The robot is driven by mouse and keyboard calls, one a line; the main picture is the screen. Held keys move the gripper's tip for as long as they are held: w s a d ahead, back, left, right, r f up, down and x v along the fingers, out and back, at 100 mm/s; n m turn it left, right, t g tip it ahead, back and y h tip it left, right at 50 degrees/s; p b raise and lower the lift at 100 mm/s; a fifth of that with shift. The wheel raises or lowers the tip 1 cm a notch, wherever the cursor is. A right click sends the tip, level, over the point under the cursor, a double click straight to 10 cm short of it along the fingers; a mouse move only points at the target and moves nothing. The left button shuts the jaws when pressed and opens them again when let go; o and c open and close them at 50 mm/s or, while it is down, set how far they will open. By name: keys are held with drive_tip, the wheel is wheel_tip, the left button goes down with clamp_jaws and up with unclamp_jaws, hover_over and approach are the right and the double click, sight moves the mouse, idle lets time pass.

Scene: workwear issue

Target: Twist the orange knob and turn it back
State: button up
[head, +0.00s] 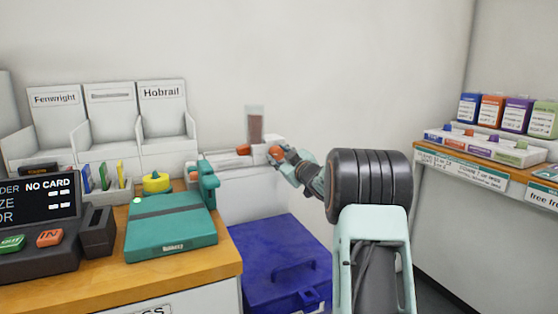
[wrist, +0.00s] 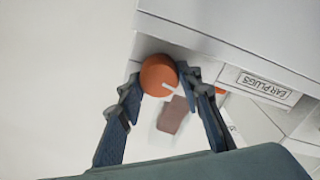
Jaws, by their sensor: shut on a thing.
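The orange knob (wrist: 158,76) is round, with a pale line on its face, and sits on the side of a white dispenser (wrist: 215,40). In the wrist view my gripper (wrist: 160,82) has one finger on each side of the knob, shut on it. In the head view the orange knob (head: 276,154) shows at the dispenser's right end, with my gripper (head: 283,160) reaching it from the right. The fingertips are small there and partly hidden by my arm.
A label reading EAR PLUGS (wrist: 264,86) is on the dispenser. A blue lidded bin (head: 285,260) stands below. A wooden counter (head: 185,280) with a teal device (head: 170,230) and a card reader (head: 35,230) is at left. A shelf with coloured boxes (head: 505,112) is at right.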

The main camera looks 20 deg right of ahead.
drive_tip(key=shift+n+b, duration=0.5)
drive_tip(key=shift+n, duration=0.6)
drive_tip(key=o, duration=1.2)
drive_tip(key=shift+c, duration=0.2)
drive_tip(key=s, duration=1.2)
drive_tip(key=shift+d, duration=0.15)
